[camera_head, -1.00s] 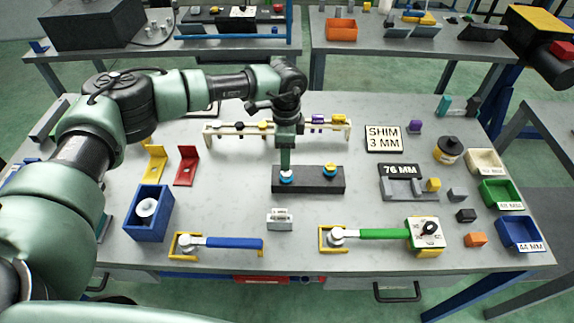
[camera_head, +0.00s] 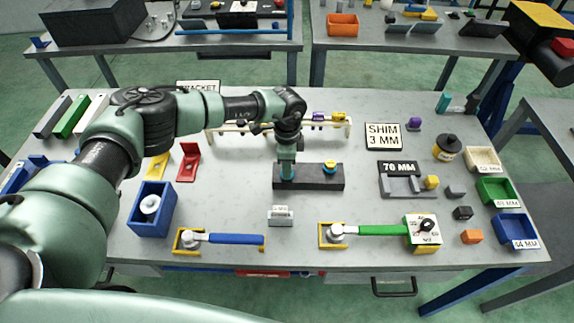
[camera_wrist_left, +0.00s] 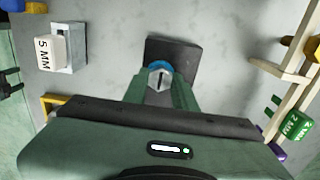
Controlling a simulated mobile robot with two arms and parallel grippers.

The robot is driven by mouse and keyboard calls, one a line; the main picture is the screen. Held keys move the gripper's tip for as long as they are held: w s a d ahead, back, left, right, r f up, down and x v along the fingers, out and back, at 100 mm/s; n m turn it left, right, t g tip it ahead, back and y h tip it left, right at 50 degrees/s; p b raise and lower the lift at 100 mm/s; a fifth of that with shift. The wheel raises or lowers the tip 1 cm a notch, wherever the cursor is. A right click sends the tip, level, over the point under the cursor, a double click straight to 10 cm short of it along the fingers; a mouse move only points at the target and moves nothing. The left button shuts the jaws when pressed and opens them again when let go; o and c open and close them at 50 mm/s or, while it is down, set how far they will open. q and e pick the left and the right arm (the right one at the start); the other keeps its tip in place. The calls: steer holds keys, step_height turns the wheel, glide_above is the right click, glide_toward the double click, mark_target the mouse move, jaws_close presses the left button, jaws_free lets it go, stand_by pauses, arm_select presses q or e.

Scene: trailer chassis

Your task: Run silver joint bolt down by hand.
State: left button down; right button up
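My left gripper (camera_head: 287,178) points down over the left end of a dark block (camera_head: 312,183) mid-table. In the left wrist view, the head of a silver bolt (camera_wrist_left: 160,79) with a blue ring (camera_wrist_left: 160,65) sits between its two fingers on the dark block (camera_wrist_left: 172,52). The fingers lie close along the bolt's sides; whether they press on it I cannot tell. In the head view the fingers hide most of this bolt. A second bolt with a yellow and blue top (camera_head: 329,168) stands at the block's right end.
A pale rack (camera_head: 340,132) with coloured pieces stands behind the block. A small grey holder (camera_head: 281,216), a blue-handled wrench (camera_head: 235,239) and a green-handled wrench (camera_head: 380,231) lie in front. A blue bin (camera_head: 152,210) stands left; labelled bins (camera_head: 497,191) stand right.

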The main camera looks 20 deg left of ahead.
arm_select(q)
steer(key=shift+m, duration=0.3)
